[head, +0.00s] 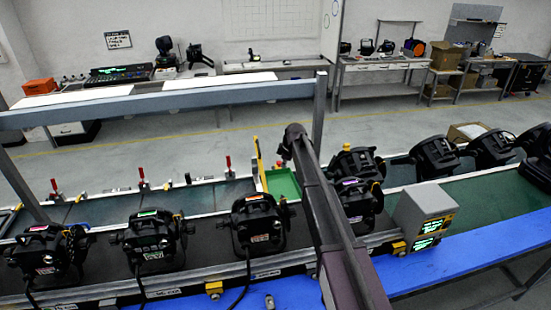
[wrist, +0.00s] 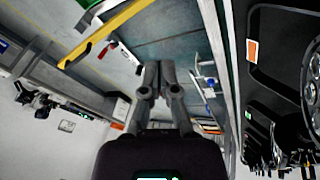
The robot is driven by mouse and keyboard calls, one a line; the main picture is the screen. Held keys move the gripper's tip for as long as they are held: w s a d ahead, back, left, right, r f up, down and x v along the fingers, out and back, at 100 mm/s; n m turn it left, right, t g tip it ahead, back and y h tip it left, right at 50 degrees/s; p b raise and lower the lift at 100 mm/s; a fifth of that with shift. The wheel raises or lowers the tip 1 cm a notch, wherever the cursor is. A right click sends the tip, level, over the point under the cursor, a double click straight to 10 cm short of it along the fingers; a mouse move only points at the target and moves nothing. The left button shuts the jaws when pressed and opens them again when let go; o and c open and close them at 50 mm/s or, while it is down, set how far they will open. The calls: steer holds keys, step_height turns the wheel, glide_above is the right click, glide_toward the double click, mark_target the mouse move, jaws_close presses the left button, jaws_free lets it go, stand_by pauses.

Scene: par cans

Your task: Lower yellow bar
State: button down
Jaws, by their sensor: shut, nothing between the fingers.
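The yellow bar (head: 259,156) stands raised, close to upright, at the left edge of a green tray-like area (head: 283,183) on the far conveyor line. In the wrist view the yellow bar (wrist: 108,34) runs diagonally across the upper left, with a red-handled clamp (wrist: 103,53) beside it. My gripper (wrist: 158,72) is shut and empty, its fingertips together over the grey-green belt. It is apart from the bar, which lies to its upper left in the wrist view. In the head view my arm reaches up just right of the bar, and the fingers are hard to make out.
Several black par cans (head: 259,222) stand on the near line, left and right of my arm. A grey box with green displays (head: 424,217) stands at right. Red-handled clamps (head: 142,177) line the far rail. A grey overhead beam (head: 170,100) on posts crosses the left side.

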steer(key=s+d+f+m+g+h+b, duration=0.1)
steer(key=s+d+m, duration=0.35)
steer(key=s, duration=0.55)
steer(key=s+d+f+m, duration=0.1)
steer(key=s+d+m, duration=0.35)
steer(key=s, duration=0.55)
steer(key=s+d+f+m+g+h+b, duration=0.1)
steer(key=s+d+m, duration=0.2)
steer(key=s+d, duration=0.5)
steer(key=s+f+m+b, duration=0.1)
steer(key=s+f+b, duration=0.3)
steer(key=f+b, duration=0.1)
steer(key=s+d+f+m+b, duration=0.1)
steer(key=s+f+m+b, duration=0.1)
steer(key=s+f+b, duration=0.3)
steer(key=s+f+m+g+b, duration=0.1)
steer(key=s+f+b, duration=0.3)
steer(key=f+b, duration=0.2)
steer(key=shift+s+d+f+h, duration=0.2)
steer(key=shift+d+h, duration=0.05)
steer(key=shift+h, duration=0.05)
steer(key=shift+s+f+b, duration=0.15)
steer(key=shift+f+b, duration=0.5)
steer(key=shift+b, duration=0.15)
